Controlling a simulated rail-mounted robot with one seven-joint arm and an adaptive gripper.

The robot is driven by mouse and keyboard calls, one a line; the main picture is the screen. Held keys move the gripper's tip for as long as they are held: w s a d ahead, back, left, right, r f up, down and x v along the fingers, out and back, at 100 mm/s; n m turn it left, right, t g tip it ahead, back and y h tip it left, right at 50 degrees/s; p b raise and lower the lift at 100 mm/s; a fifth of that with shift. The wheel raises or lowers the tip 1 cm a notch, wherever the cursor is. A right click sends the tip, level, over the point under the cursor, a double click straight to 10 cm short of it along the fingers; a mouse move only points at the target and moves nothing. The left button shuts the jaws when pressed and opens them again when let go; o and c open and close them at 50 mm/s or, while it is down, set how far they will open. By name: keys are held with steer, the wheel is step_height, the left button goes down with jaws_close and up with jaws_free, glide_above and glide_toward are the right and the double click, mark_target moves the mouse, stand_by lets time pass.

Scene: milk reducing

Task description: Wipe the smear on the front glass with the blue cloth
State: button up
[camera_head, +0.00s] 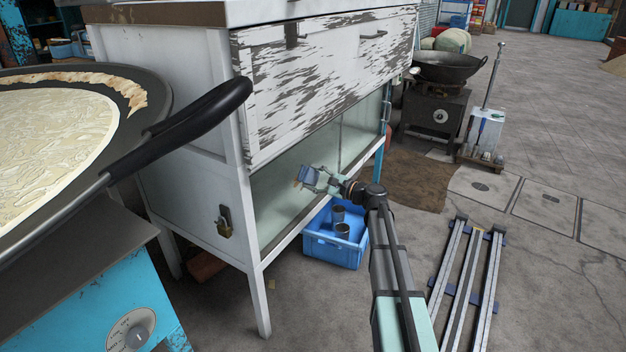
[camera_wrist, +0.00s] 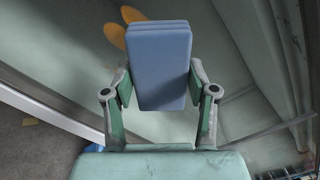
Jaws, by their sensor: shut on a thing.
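The blue cloth (camera_head: 307,174) is a folded pad held in my gripper (camera_head: 321,178), in front of the cabinet's lower glass. In the wrist view the cloth (camera_wrist: 160,62) sits upright between both fingers of my gripper (camera_wrist: 160,92). The front glass (camera_head: 272,205) is greenish and lies under the peeling white drawer panel. An orange-yellow smear (camera_wrist: 114,34) shows on the glass just up and left of the cloth in the wrist view, in two patches. The cloth may hide more of it. I cannot tell whether the cloth touches the glass.
A blue crate (camera_head: 318,247) with metal cups stands on the floor below the glass. A large pan with a black handle (camera_head: 190,125) is at left. A wok on a stove (camera_head: 435,105) stands behind right. Metal rails (camera_head: 468,285) lie at right.

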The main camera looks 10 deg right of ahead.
mark_target(291, 181)
steer(key=shift+s+a+p, duration=0.45)
steer(key=shift+s+a, duration=2.2)
steer(key=shift+s, duration=0.05)
steer(key=shift+r+p, duration=0.65)
steer(key=shift+r, duration=0.25)
steer(key=shift+w+d+p, duration=0.65)
steer(key=shift+w+d, duration=2.05)
steer(key=v, duration=0.6)
steer(key=shift+p, duration=0.3)
steer(key=shift+s, duration=0.1)
steer(key=shift+v, duration=1.45)
